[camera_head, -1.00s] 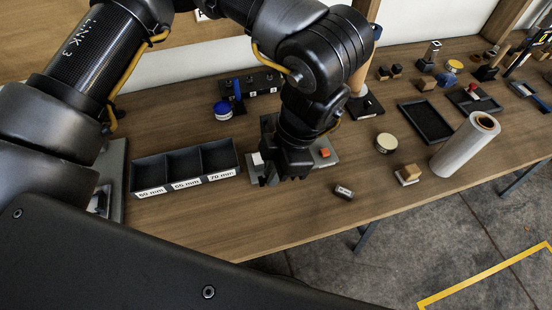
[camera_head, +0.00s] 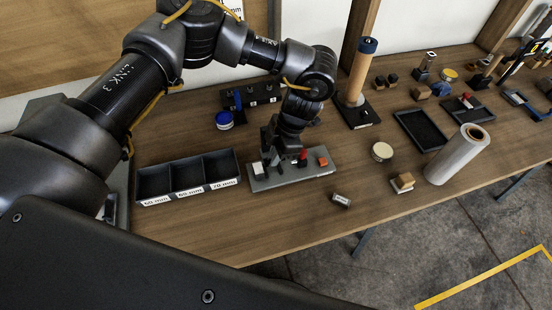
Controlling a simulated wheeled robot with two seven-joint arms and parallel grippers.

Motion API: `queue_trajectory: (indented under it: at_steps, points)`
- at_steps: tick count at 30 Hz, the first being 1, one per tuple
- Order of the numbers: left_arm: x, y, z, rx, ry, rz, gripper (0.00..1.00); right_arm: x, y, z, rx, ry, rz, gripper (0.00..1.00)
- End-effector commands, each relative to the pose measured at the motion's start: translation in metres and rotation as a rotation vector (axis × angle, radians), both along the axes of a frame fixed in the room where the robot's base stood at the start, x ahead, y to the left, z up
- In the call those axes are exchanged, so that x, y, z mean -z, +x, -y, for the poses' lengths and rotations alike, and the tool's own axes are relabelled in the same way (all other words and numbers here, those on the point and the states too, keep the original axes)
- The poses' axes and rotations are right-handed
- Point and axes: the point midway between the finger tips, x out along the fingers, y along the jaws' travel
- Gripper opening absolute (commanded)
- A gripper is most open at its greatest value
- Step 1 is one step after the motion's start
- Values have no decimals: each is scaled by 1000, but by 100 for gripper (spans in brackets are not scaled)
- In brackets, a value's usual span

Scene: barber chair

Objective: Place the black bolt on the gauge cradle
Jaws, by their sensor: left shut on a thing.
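A grey plate (camera_head: 262,184), which appears to be the gauge cradle, lies on the bench right of the labelled bins. It carries a white block (camera_head: 258,168), a red part (camera_head: 303,154) and an orange part (camera_head: 323,162). My left gripper (camera_head: 279,162) points down over the plate's middle, between the white block and the red part. It is shut on a dark piece, apparently the black bolt, which barely stands out from the black fingers. Whether the piece touches the plate I cannot tell. My right gripper is out of view.
A black bin with three compartments (camera_head: 188,191) stands left of the plate. Behind are a black rack (camera_head: 262,98) and a blue-lidded jar (camera_head: 224,120). A small labelled block (camera_head: 341,200), a round tin (camera_head: 382,151) and a pale roll (camera_head: 458,158) are to the right.

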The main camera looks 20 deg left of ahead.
Motion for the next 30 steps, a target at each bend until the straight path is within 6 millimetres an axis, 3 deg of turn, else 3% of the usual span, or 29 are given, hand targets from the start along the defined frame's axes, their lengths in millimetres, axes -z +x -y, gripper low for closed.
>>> queue_trajectory:
  at_steps: [5,13,24,25,30]
  points:
    - [4,3,-1,-2,0,1,0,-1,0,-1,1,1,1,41]
    - [35,5,-1,-1,1,-2,0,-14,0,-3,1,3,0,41]
    - [41,5,-1,0,1,1,0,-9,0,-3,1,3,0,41]
    - [41,6,-1,0,1,1,11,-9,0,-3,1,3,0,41]
    - [40,6,-2,0,1,1,32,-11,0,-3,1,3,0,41]
